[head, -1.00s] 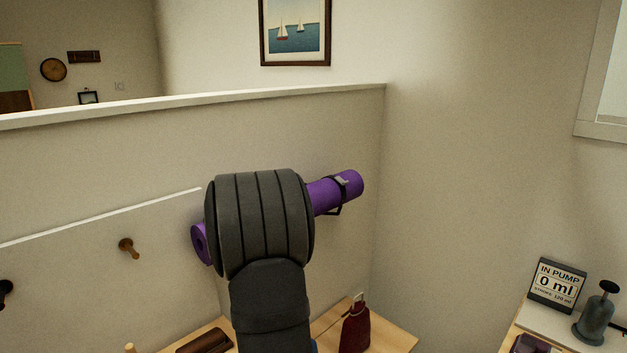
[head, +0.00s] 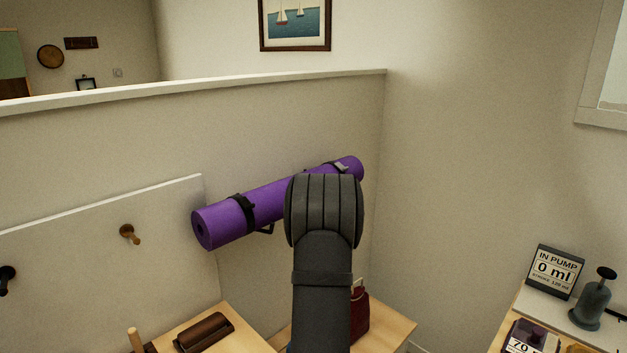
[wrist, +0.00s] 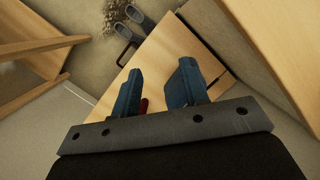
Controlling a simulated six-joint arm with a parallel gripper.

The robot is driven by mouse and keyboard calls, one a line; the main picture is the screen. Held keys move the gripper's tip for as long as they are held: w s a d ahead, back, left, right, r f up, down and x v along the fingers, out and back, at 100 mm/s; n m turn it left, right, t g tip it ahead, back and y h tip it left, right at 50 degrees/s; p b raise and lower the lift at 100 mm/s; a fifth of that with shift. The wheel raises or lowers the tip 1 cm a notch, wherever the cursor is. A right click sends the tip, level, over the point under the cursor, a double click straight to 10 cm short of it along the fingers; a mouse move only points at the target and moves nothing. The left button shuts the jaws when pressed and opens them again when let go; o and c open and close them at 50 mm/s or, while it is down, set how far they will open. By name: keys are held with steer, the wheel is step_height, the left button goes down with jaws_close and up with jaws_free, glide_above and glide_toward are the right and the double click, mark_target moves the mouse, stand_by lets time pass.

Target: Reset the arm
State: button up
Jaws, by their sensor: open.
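My gripper (wrist: 156,92) shows in the wrist view with its two blue fingers apart and nothing between them. A light wooden surface (wrist: 165,52) lies beyond the fingers, and a small bit of something red (wrist: 144,104) shows beside the left finger. In the head view my dark grey arm rises in the middle, and the gripper itself is hidden there. The arm covers part of a purple rolled mat (head: 225,221) strapped on the wall and part of a dark red bag-like item (head: 360,314).
Wooden tops bear a brown item (head: 204,331) at the lower left and a grey pump (head: 592,301) with a display sign (head: 554,271) at the right. Pegs (head: 129,233) stick out of a white board. The wrist view shows wooden furniture (wrist: 30,45) at the left.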

steer(key=shift+s+d+f+m, duration=0.15)
steer(key=shift+d+f+m, duration=0.25)
steer(key=shift+d+f, duration=0.3)
steer(key=shift+s+d+f+m, duration=0.1)
steer(key=shift+d+f+m, duration=0.3)
steer(key=shift+d+f, duration=0.25)
steer(key=shift+o, duration=0.5)
steer(key=o, duration=1.1)
steer(key=shift+c, duration=0.2)
steer(key=shift+o, duration=0.7)
steer(key=a+r+n, duration=0.1)
steer(key=a+r, duration=0.7)
steer(key=a, duration=0.2)
steer(key=shift+w+r+n+t, duration=0.2)
steer(key=shift+n+t, duration=0.1)
steer(key=shift+n, duration=0.1)
steer(key=s+a+r+n, duration=0.2)
steer(key=s+a+r, duration=0.3)
steer(key=a+r, duration=0.6)
steer(key=s+a+r+n+t, duration=0.1)
steer(key=s+a+r+n, duration=0.1)
steer(key=s+a+r, duration=0.6)
steer(key=s+a+r+n+t, duration=0.1)
steer(key=s+a+r+n, duration=0.3)
steer(key=s+r, duration=0.5)
step_height(320, 180, down, 11)
steer(key=s+a+m, duration=0.1)
steer(key=shift+f, duration=0.2)
